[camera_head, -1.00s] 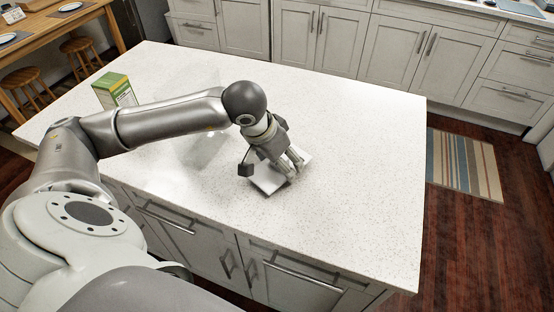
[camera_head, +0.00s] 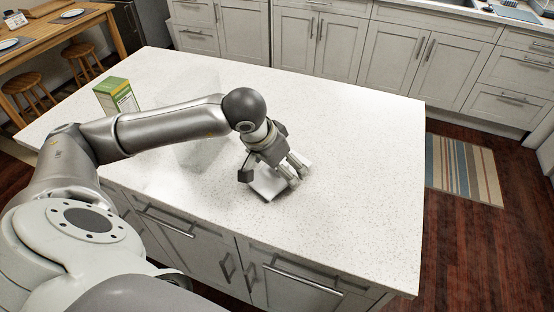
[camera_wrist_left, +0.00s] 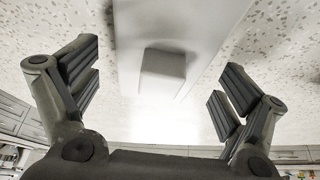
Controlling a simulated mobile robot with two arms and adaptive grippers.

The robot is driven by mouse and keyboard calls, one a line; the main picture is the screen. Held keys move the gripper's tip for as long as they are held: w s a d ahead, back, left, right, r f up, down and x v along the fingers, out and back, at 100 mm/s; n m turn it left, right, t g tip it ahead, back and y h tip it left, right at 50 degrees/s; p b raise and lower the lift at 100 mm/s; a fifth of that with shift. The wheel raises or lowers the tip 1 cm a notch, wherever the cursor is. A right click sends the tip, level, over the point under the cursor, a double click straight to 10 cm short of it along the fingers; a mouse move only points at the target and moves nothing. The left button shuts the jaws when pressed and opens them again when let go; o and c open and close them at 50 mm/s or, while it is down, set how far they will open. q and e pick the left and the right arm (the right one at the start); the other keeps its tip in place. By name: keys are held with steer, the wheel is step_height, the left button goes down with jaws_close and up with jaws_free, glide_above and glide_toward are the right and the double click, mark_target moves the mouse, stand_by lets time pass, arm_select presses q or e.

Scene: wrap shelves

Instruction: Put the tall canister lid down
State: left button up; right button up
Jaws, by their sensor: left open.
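The tall canister lid (camera_head: 268,188) is a pale, flat, rectangular piece lying on the white counter, partly hidden under my left gripper. In the left wrist view the lid (camera_wrist_left: 205,25) shows its block-shaped handle (camera_wrist_left: 163,68) between my fingers. My left gripper (camera_head: 297,168) is directly over the lid. In the left wrist view the left gripper (camera_wrist_left: 160,85) is open, with a clear gap between each finger and the handle. My right gripper is not in view.
A green and white box (camera_head: 117,95) stands at the counter's far left. A faint, clear shape, perhaps a canister, shows behind my left arm. The counter (camera_head: 365,150) is free to the right of the gripper. Its front edge is near the lid.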

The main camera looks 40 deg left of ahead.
arm_select(q)
steer(key=shift+r, duration=0.3)
steer(key=v, duration=1.1)
steer(key=shift+s+r+b, duration=0.25)
steer(key=shift+r+b, duration=0.05)
steer(key=shift+r, duration=0.1)
